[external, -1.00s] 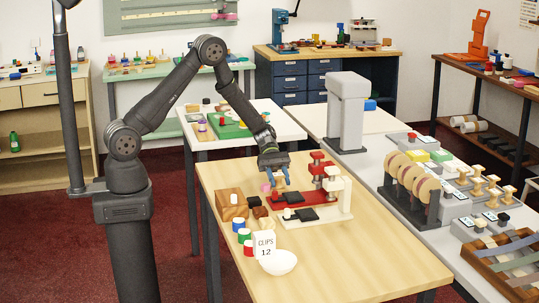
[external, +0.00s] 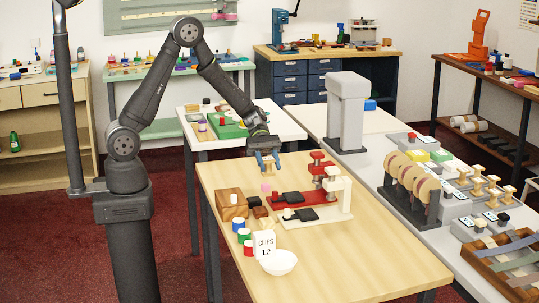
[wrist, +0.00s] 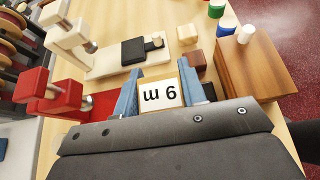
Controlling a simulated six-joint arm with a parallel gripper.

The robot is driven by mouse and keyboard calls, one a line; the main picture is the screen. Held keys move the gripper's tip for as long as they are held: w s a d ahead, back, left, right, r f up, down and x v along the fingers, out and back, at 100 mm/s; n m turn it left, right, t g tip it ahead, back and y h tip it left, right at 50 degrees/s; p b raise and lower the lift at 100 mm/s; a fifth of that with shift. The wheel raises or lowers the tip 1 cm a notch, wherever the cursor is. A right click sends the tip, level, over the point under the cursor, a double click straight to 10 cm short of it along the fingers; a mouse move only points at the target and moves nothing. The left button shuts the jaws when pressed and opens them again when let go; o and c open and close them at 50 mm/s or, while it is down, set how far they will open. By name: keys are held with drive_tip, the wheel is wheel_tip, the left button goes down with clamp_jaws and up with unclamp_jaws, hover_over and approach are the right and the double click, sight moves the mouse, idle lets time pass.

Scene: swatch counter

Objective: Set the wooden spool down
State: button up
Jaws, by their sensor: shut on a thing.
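The wooden spool (wrist: 161,95) is between the two blue fingers of my gripper (wrist: 160,99) in the wrist view. A white label on its square tan-edged top reads "6 m" upside down. In the external view my gripper (external: 268,162) is above the far-left part of the light wooden table (external: 345,268), with the small tan spool (external: 268,164) between its fingertips. It appears held above the tabletop. The spool's lower part is hidden in the wrist view.
A pink piece (external: 265,187) stands below my gripper. A red device (external: 300,199) and a white device (external: 318,216) with black pads stand to its right. A wooden block (external: 231,204), several coloured reels, a clips sign (external: 264,244) and a white bowl (external: 278,262) are nearer. The table's front right is clear.

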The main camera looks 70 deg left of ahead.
drive_tip(key=w+d+r+n+t, duration=0.1)
drive_tip(key=w+d, duration=0.2)
drive_tip(key=d, duration=0.9)
drive_tip(key=w+d+n+t, duration=0.1)
drive_tip(key=w+d, duration=0.2)
drive_tip(key=d, duration=0.8)
drive_tip(key=s+d+n+t, duration=0.1)
drive_tip(key=s+d, duration=0.1)
drive_tip(key=d, duration=0.9)
drive_tip(key=s+d+n+t, duration=0.1)
drive_tip(key=s+d+t, duration=0.1)
drive_tip(key=d, duration=1)
drive_tip(key=shift+n+y, duration=0.3)
drive_tip(key=shift+y, duration=0.2)
drive_tip(key=w+a+f, duration=0.1)
drive_tip(key=w+f, duration=0.1)
drive_tip(key=w, duration=0.1)
drive_tip(key=w+a+f, duration=0.1)
drive_tip(key=w+f, duration=0.1)
drive_tip(key=w, duration=0.2)
drive_tip(key=w+a+f, duration=0.1)
drive_tip(key=w+f, duration=0.1)
drive_tip(key=w, duration=0.2)
drive_tip(key=shift+w, duration=0.1)
drive_tip(key=shift+w+f, duration=0.1)
drive_tip(key=shift+f, duration=1.95)
drive_tip(key=shift+f, duration=0.15)
drive_tip(key=o, duration=1)
drive_tip(key=shift+o, duration=0.2)
